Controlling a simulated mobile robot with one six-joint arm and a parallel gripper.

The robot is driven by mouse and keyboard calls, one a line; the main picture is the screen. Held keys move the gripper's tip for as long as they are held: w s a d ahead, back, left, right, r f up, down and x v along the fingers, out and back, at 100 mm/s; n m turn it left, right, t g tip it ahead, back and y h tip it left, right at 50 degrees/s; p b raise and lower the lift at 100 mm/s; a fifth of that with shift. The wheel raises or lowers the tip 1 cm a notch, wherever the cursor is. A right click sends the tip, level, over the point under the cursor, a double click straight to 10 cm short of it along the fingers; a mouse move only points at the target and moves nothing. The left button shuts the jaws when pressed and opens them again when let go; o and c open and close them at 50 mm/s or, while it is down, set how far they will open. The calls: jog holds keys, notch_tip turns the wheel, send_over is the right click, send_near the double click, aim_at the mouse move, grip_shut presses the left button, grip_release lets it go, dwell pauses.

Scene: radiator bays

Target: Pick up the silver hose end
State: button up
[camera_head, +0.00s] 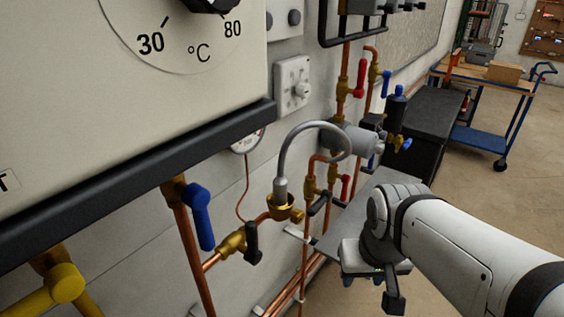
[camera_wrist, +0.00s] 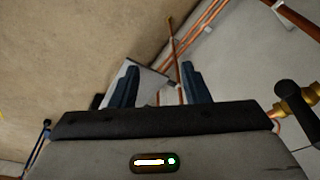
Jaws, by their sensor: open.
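The silver hose end (camera_head: 281,188) points down at the lower end of a grey curved hose (camera_head: 300,127). It stands upright at the mouth of a brass cup (camera_head: 284,208) on the pipework; whether it sits inside cannot be told. My gripper (camera_head: 362,280) is to the right of and lower than the hose end, well apart from it. In the wrist view my gripper (camera_wrist: 160,88) has its two dark blue fingers spread, with nothing held between them. The hose end does not show in the wrist view.
A large panel with a temperature dial (camera_head: 180,25) fills the upper left. Copper pipes with a blue valve handle (camera_head: 199,215) and a black handle (camera_head: 252,243) surround the cup. A blue trolley (camera_head: 480,138) stands at the back right. Open floor lies to the right.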

aim_at(281, 180)
jog(key=shift+o, duration=1.2)
jog(key=w+a+r+n+t+p, duration=0.1)
jog(key=w+a+r+p, duration=0.6)
jog(key=w+r+p, duration=0.1)
jog(key=shift+w+r+n, duration=0.3)
jog(key=shift+w+r, duration=0.5)
jog(key=shift+w, duration=0.45)
jog(key=shift+n+t+y, duration=0.4)
jog(key=shift+y, duration=0.1)
jog(key=w+a+p, duration=0.2)
jog(key=w+a, duration=0.1)
jog(key=w+a+r+p, duration=0.1)
jog(key=w+a, duration=0.3)
jog(key=shift+a+r+p, duration=0.15)
jog(key=shift+r+p, duration=0.05)
jog(key=shift+p, duration=0.15)
jog(key=p+x, duration=0.1)
jog(key=x, duration=0.4)
jog(key=shift+a+f+p, duration=0.15)
jog(key=shift+f+p, duration=0.15)
jog(key=shift+f, duration=0.1)
jog(key=shift+s, duration=0.1)
grip_shut()
